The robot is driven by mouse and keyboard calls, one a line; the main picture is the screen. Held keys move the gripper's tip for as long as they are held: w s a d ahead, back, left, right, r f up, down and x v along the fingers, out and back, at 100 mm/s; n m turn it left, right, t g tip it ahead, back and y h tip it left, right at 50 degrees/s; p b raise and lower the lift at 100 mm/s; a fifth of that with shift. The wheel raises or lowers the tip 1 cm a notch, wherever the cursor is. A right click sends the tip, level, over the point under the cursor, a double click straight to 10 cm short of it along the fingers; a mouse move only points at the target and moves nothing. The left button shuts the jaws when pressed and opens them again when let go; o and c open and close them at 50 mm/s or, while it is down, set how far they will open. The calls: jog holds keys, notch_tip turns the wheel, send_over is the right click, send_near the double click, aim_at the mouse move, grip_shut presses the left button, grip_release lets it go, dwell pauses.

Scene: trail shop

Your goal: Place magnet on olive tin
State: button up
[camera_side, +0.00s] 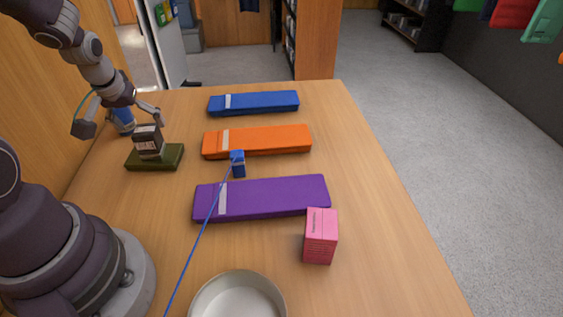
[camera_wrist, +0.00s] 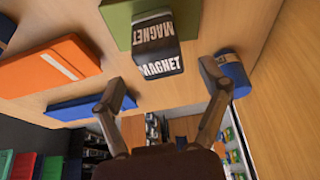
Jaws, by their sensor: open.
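The magnet (camera_side: 148,141), a small dark block with a pale label, sits on top of the olive tin (camera_side: 173,157) at the left of the table and looks slightly tilted. In the wrist view the magnet (camera_wrist: 160,58) shows its white "MAGNET" lettering against the green face of the olive tin (camera_wrist: 118,22). My gripper (camera_side: 121,124) is open, its fingers spread above and behind the magnet. In the wrist view the fingertips of my gripper (camera_wrist: 163,80) stand apart, with nothing between them and the magnet just beyond.
A blue can (camera_side: 123,119) stands close behind the gripper. Blue (camera_side: 262,102), orange (camera_side: 265,140) and purple (camera_side: 270,197) flat cases lie across the table.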

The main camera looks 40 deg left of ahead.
jog(key=v, duration=0.7)
jog(key=s+d+r+m+t+h, duration=0.1)
jog(key=d+r+m, duration=0.2)
jog(key=d, duration=0.4)
jog(key=s+d+r+m+t+h, duration=0.1)
jog(key=s+d+r+m+h, duration=0.1)
jog(key=d+m, duration=0.4)
jog(key=shift+d+r, duration=0.55)
jog(key=shift+d, duration=0.55)
